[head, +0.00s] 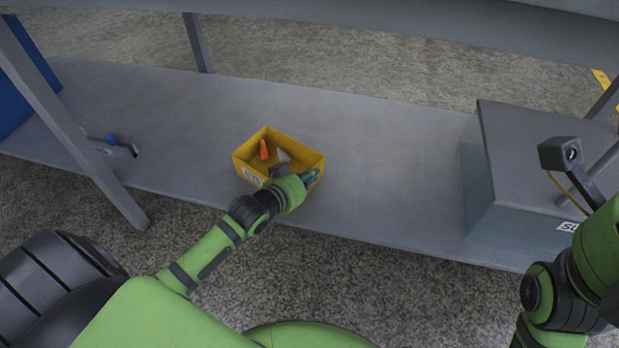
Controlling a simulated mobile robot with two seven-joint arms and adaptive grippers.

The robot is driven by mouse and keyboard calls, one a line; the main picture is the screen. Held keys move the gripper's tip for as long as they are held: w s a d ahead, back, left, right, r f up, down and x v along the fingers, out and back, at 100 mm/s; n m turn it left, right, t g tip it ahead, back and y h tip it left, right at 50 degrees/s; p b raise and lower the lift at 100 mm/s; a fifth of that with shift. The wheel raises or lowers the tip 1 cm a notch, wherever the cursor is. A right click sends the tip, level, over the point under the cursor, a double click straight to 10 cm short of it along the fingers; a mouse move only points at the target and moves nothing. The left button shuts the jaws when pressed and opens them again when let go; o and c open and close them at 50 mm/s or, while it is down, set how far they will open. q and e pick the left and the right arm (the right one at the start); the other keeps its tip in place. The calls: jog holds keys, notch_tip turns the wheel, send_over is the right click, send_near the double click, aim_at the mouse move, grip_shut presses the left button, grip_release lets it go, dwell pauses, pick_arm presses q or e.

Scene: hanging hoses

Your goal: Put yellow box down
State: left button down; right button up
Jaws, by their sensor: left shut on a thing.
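The yellow box (300,148) is an open-topped bin with a white label on its near side. It is at the middle of the grey shelf (370,160), near the shelf's front edge; I cannot tell whether it rests on the shelf or is just above it. An orange item (264,149) and a pale grey item (282,156) show inside it. My left gripper (280,168) is at the box's near wall and shut on it; the fingertips are partly hidden by the hand. My right arm is at the right edge, and its gripper is not clearly seen.
A large grey box (545,150) stands on the shelf's right part. A blue object (25,90) stands at the far left. The shelf is clear on both sides of the yellow box.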

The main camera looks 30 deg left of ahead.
pick_arm(q)
jog(key=shift+r, duration=0.1)
jog(key=c, duration=1.8)
grip_release()
jog(key=shift+f, duration=0.2)
jog(key=o, duration=0.4)
jog(key=shift+r, duration=0.15)
